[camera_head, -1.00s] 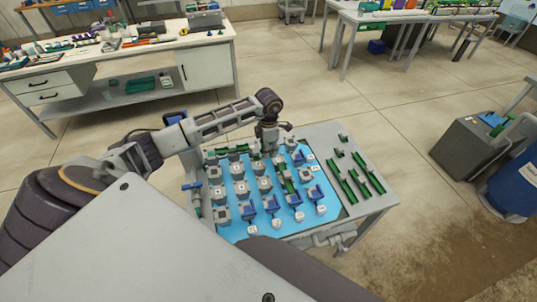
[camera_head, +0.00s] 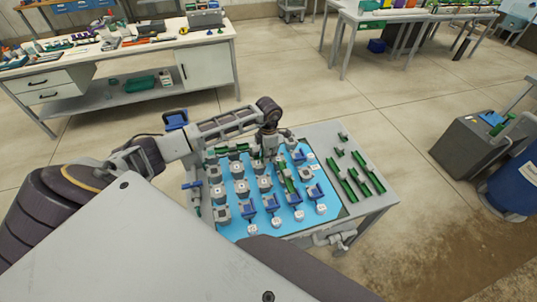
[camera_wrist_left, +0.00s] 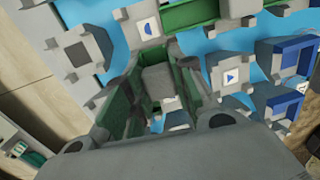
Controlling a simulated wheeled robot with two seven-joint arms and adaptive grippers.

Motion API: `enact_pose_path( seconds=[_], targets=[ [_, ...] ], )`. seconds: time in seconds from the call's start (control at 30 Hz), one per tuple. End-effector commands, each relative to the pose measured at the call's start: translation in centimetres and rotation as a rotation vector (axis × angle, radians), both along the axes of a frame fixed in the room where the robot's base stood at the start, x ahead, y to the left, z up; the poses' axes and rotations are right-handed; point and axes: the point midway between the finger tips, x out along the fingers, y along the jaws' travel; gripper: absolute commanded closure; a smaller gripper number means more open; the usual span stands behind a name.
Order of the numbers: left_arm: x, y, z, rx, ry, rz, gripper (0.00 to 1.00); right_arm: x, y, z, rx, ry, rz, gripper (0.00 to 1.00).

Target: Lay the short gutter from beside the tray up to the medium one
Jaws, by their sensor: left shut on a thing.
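My left gripper (camera_head: 271,156) is over the far middle part of the blue tray (camera_head: 235,230), pointing down. In the left wrist view the gripper (camera_wrist_left: 160,105) is shut on a short green gutter (camera_wrist_left: 122,108), whose walls show on both sides of a grey block. It is low over the blocks; whether the gutter touches them I cannot tell. A longer green gutter (camera_head: 290,186), likely the medium one, lies on blocks in the tray, just right of the gripper. A green strip also crosses the top of the left wrist view (camera_wrist_left: 200,15). My right gripper is not in view.
Several grey blocks, some with blue tops (camera_head: 271,204), fill the tray. Loose green gutters (camera_head: 358,178) lie on the grey table (camera_head: 372,207) right of the tray, with small green pieces (camera_head: 340,152) behind them. Grey pipes run along the table's near edge.

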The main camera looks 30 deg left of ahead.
Motion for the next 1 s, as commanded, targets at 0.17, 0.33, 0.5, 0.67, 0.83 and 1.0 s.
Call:
enact_pose_path(
  seconds=[0.17,0.33,0.5,0.67,0.83,1.0],
  targets=[
    [0.01,0.02,-0.41,0.000,0.000,0.000,0.98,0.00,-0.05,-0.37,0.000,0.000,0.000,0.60],
    [-0.04,0.00,-0.71,0.000,0.001,0.000,0.98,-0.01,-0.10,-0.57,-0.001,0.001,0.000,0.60],
    [-0.13,-0.04,-0.79,0.000,0.003,-0.001,0.64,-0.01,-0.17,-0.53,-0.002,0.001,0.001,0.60],
    [-0.14,-0.03,-0.82,0.000,0.004,0.000,0.53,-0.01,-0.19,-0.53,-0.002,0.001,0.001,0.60],
    [-0.11,0.01,-0.75,0.001,0.003,0.000,0.53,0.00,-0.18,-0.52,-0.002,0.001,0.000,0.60],
    [-0.07,0.03,-0.59,0.001,0.002,0.000,0.53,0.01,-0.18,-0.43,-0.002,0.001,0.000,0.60]
  ],
)
